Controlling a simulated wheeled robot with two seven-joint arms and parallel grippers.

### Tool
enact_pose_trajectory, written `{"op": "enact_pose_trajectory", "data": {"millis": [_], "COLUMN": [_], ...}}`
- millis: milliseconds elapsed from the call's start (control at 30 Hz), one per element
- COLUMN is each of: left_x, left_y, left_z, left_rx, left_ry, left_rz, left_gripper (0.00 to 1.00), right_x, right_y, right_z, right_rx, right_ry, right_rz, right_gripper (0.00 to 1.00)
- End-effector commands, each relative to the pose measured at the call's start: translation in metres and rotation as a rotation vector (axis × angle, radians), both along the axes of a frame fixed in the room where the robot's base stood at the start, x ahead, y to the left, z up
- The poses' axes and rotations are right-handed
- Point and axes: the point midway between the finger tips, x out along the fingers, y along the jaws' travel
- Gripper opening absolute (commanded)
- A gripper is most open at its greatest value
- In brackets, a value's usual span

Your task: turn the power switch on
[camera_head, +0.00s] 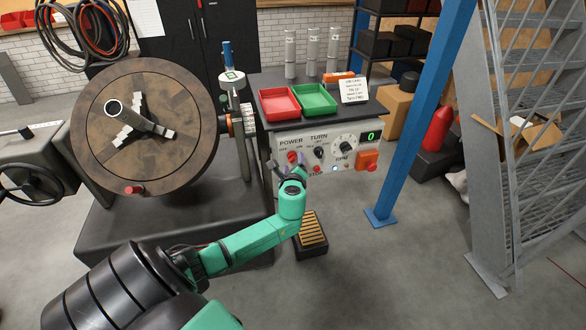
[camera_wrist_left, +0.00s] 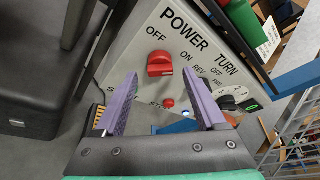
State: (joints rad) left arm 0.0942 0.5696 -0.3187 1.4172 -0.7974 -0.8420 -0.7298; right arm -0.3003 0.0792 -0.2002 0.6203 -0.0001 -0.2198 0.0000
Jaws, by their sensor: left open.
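The power switch is a red rotary knob (camera_wrist_left: 160,64) on a light grey control panel (camera_head: 326,164), under the word POWER, with OFF and ON printed around it. In the left wrist view its grip bar lies roughly level; I cannot tell which label it points to. In the head view the knob (camera_head: 292,157) is at the panel's upper left. My left gripper (camera_wrist_left: 160,77) is open and empty, its two purple fingers pointing toward the panel on either side of the knob in the picture. I cannot tell how far short of it they are. My right gripper is not in view.
The panel also has a black TURN switch (camera_head: 319,152), an RPM dial (camera_head: 345,144) and a red-orange stop box (camera_head: 367,160). Above are red (camera_head: 279,103) and green (camera_head: 314,99) trays. A large round chuck (camera_head: 145,127) stands left; a blue post (camera_head: 413,110) stands right.

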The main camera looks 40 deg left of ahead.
Motion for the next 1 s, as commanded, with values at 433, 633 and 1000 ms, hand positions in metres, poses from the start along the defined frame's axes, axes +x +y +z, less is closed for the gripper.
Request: {"op": "enact_pose_trajectory", "data": {"millis": [433,633,1000], "left_x": [-0.088,-0.098,-0.098], "left_y": [-0.072,-0.080,-0.080], "left_z": [0.031,0.036,0.036], "left_rx": [-0.003,0.000,0.000], "left_ry": [0.002,0.002,0.002], "left_rz": [-0.002,0.000,0.000], "left_gripper": [0.72,0.72,0.72], "right_x": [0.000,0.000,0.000], "right_y": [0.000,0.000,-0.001], "right_z": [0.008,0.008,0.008], "right_rx": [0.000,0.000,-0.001], "right_ry": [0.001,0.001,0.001], "right_rz": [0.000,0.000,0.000], "right_gripper": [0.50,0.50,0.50]}}
